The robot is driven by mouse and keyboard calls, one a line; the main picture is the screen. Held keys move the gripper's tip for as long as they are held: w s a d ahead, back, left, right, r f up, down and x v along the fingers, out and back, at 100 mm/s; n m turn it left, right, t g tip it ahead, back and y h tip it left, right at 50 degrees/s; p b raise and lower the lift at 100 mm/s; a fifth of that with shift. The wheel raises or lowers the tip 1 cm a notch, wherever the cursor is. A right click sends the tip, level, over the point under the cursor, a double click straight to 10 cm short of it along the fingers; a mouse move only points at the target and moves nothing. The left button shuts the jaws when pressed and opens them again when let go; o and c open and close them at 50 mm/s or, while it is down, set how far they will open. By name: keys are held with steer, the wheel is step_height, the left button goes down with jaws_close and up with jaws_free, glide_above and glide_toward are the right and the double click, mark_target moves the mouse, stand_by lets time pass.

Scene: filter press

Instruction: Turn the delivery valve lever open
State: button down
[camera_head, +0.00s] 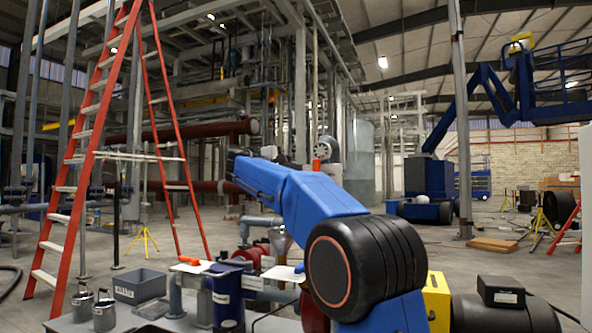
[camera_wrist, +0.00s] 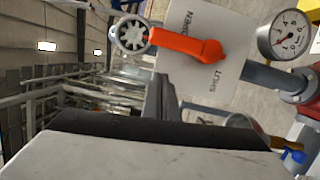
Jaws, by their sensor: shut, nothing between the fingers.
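An orange lever (camera_wrist: 185,44) with a toothed grey hub (camera_wrist: 131,35) shows in the wrist view. It lies across a white plate (camera_wrist: 235,22) marked OPEN and SHUT, its rounded end between the two words. My gripper (camera_wrist: 162,84) is shut and empty, its fingers below the lever in the picture. I cannot tell whether they touch it. In the head view an orange lever (camera_head: 188,261) lies over a white plate at the bench. I cannot tell whether it is the same lever. My blue arm hides part of the bench there.
A pressure gauge (camera_wrist: 284,35) sits right of the plate, above a grey and red pipe. In the head view a grey bin (camera_head: 139,286) and metal cans (camera_head: 104,312) stand on the bench. An orange ladder (camera_head: 92,135) stands at the left. Open floor lies behind.

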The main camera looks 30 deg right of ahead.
steer(key=v, duration=1)
steer(key=shift+r, duration=0.15)
steer(key=s+d+f+y, duration=0.1)
steer(key=s+f+y, duration=0.4)
steer(key=s+f, duration=0.55)
steer(key=s+a+f+m+g+y, duration=0.1)
steer(key=s+a+f+y, duration=0.3)
steer(key=s+f, duration=0.7)
steer(key=s+a+f+m+y, duration=0.3)
steer(key=s+f, duration=0.9)
steer(key=f, duration=0.6)
steer(key=s+a+f+m+g+y, duration=0.1)
steer(key=s+a+f+m+y, duration=0.1)
steer(key=s+a+f+y, duration=0.2)
steer(key=s+a+f, duration=0.3)
steer(key=s+f, duration=0.4)
steer(key=f, duration=0.4)
steer(key=shift+s+a+g+y, duration=0.2)
steer(key=shift+a+g+y, duration=0.1)
steer(key=shift+a+y, duration=0.1)
